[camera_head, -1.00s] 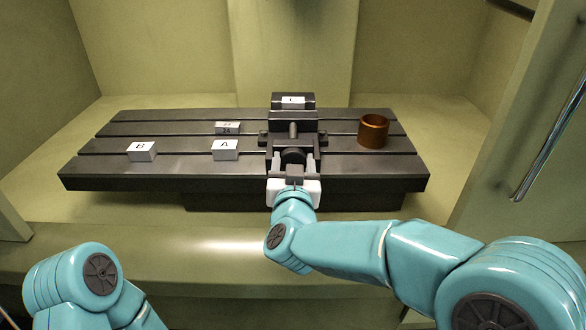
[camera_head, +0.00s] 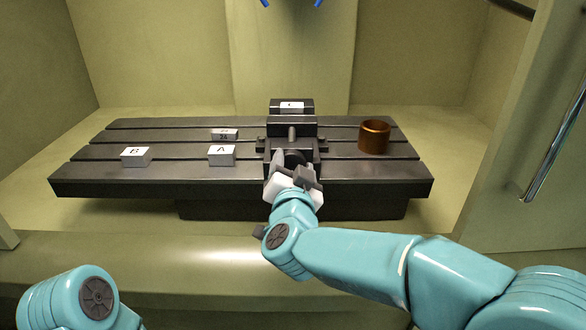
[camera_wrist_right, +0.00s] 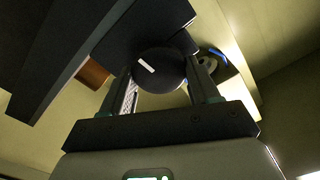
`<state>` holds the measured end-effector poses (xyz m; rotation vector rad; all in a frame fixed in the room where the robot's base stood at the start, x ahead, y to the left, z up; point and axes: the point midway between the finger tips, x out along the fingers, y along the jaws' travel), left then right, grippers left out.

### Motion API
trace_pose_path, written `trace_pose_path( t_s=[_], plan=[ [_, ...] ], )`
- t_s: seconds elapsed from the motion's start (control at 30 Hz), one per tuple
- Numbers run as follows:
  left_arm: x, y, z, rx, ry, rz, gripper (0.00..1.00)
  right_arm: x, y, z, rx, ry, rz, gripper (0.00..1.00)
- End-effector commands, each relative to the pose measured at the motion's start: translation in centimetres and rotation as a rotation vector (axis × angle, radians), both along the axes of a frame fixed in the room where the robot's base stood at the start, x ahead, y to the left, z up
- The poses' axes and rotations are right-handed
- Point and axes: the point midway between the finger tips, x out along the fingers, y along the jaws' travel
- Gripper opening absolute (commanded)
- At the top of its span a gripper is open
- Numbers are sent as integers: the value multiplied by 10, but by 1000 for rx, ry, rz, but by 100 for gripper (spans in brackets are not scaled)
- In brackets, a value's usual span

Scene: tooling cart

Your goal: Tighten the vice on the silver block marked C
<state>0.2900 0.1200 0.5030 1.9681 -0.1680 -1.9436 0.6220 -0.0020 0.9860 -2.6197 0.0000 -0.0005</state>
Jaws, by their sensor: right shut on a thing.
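The block marked C (camera_head: 291,106) sits at the back of the dark vice (camera_head: 291,130), with its white lettered top showing. Its sides are hidden by the vice, so I cannot tell how tightly the jaws hold it. My right gripper (camera_head: 292,168) is at the front of the vice, rolled to a tilt, and shut on the round black vice knob (camera_head: 294,157). In the right wrist view the knob (camera_wrist_right: 158,70), with a white mark on its face, lies between the two fingers. My left gripper is out of view; only a left arm link shows at lower left.
The slotted dark table (camera_head: 120,184) carries the vice. Blocks A (camera_head: 221,155) and B (camera_head: 135,157) and another labelled block (camera_head: 224,134) lie left of the vice. A copper cylinder (camera_head: 374,136) stands to the right. Two blue tips (camera_head: 318,3) show at the top edge.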

Motion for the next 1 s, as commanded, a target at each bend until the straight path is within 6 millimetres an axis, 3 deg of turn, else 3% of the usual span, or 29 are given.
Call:
trace_pose_path(
  t_s=[0.27, 0.3, 0.33, 0.37, 0.73, 0.87, 1.0],
  plan=[
    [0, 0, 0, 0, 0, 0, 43, 0, 0, 1, 1, -2, -1, 30],
    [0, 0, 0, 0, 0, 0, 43, 0, 0, 1, 1, -2, -1, 73],
    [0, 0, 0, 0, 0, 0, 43, 0, 0, 1, 1, -2, -1, 83],
    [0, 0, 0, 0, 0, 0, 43, 0, 0, 1, 1, -1, 0, 86],
    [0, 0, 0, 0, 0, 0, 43, -7, 0, 1, -1, 0, 1, 86],
    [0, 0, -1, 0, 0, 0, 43, -30, 1, 1, -1, -1, 4, 86],
    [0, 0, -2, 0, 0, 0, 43, -68, 1, 1, -1, -2, 6, 86]
  ],
)
